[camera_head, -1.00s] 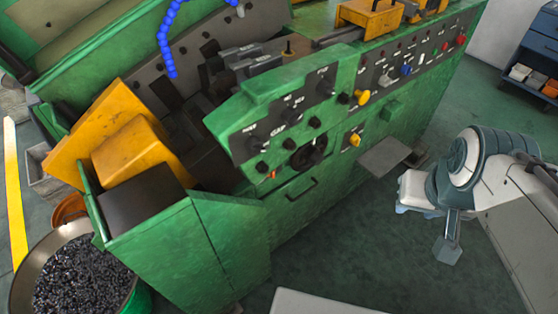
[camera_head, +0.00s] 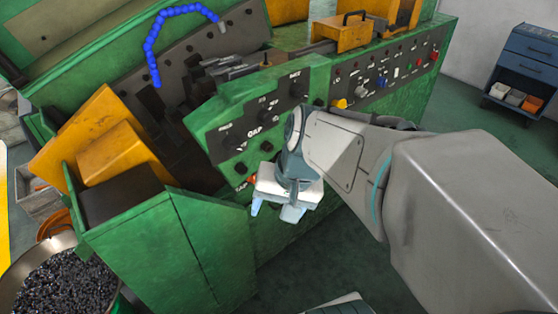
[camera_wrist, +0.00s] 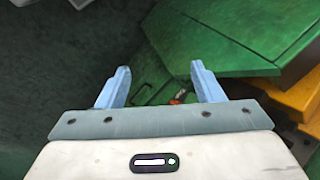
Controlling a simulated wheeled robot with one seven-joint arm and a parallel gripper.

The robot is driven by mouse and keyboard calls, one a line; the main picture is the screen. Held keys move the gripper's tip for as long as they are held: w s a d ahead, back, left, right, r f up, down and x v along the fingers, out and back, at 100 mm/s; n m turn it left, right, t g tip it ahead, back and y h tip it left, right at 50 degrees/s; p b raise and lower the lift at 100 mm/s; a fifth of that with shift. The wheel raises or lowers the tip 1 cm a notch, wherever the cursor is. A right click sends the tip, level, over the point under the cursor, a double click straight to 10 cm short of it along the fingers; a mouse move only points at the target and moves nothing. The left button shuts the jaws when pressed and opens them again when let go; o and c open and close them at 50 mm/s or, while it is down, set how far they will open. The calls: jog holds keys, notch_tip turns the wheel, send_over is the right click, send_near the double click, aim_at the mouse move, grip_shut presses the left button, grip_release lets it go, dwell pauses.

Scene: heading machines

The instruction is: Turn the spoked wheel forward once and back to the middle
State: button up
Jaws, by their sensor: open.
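The spoked wheel is hidden in the head view now, behind my wrist at the lower part of the green machine's control panel (camera_head: 225,130). I cannot make it out in the wrist view either. My gripper (camera_head: 275,209) is open and empty, in front of the machine's green front, with its fingers pointing down. In the wrist view my gripper's two pale blue fingers (camera_wrist: 160,68) stand apart with nothing between them. A dark handle (camera_wrist: 140,92) and a small orange part (camera_wrist: 180,97) on the machine show beyond them; whether the fingers touch anything cannot be told.
The control panel carries several dark knobs and a yellow button (camera_head: 339,103). A yellow chute (camera_head: 112,150) and a bin of dark metal parts (camera_head: 65,280) are at the left. A blue cabinet (camera_head: 525,65) stands far right.

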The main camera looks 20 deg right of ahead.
jog(key=w+d+f+m+t+y+b, duration=0.3)
jog(key=w+f+m+y+b, duration=0.4)
jog(key=w+f+m+b, duration=0.65)
jog(key=w+d+f+m+t+h+b, duration=0.1)
jog(key=w+d+f+m+t+b, duration=0.2)
jog(key=d+m, duration=0.35)
jog(key=w+d+f+m+t+h+b, duration=0.1)
jog(key=w+d+f+m+t+b, duration=0.1)
jog(key=d+f+m+t, duration=0.45)
jog(key=w+d+f+m+t+h+b, duration=0.1)
jog(key=w+d+f+m+t+b, duration=0.2)
jog(key=d, duration=0.6)
jog(key=shift+m+g, duration=0.25)
jog(key=x, duration=1.3)
jog(key=shift+a+r, duration=0.1)
jog(key=shift+a, duration=0.15)
grip_shut()
jog(key=shift+d+p, duration=0.1)
jog(key=shift+p, duration=0.3)
